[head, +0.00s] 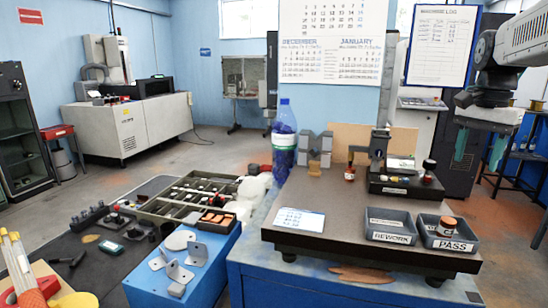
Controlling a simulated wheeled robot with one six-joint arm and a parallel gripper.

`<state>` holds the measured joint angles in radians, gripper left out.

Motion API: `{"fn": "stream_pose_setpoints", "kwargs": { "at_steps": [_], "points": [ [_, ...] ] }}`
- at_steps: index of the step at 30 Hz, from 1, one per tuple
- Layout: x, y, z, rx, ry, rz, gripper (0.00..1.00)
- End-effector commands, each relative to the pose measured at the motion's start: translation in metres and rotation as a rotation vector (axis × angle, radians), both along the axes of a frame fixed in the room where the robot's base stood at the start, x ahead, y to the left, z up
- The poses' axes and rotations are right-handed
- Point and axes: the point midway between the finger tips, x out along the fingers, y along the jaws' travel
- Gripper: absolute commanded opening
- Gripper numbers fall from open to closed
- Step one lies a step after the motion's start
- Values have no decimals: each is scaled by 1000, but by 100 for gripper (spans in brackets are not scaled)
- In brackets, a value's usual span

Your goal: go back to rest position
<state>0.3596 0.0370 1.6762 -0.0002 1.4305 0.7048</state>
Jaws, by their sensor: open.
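My gripper (479,156) hangs at the upper right of the head view, fingers pointing down. Its two teal fingers are apart, and nothing shows between them. It is above and to the right of the dark granite plate (345,205), clear of everything on it. A copper-coloured and dark piece (448,224) sits in the grey PASS tray (462,244) at the plate's right front corner. The grey REWORK tray (390,236) beside it looks empty.
A black gauge stand (395,182) is at the plate's back right. A small copper-and-black piece (349,174), a grey M-shaped block (314,150) and a blue bottle (284,140) stand further left. A white card (299,219) lies on the plate. Its middle is bare.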

Motion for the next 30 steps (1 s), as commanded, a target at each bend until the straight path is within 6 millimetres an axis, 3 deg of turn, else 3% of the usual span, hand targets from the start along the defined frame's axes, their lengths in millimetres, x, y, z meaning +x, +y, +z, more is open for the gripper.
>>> {"fn": "stream_pose_setpoints", "kwargs": {
  "at_steps": [5, 14, 17, 24, 30],
  "points": [
    [-23, 13, -23, 10, 22, 145, 53],
    [-87, 61, -51, 13, 25, 446, 53],
    [-117, 82, -63, 10, 18, 567, 53],
    [-213, 139, -106, -13, -18, 899, 53],
    [-264, 162, -130, -40, -60, 1021, 53]
  ]
}}
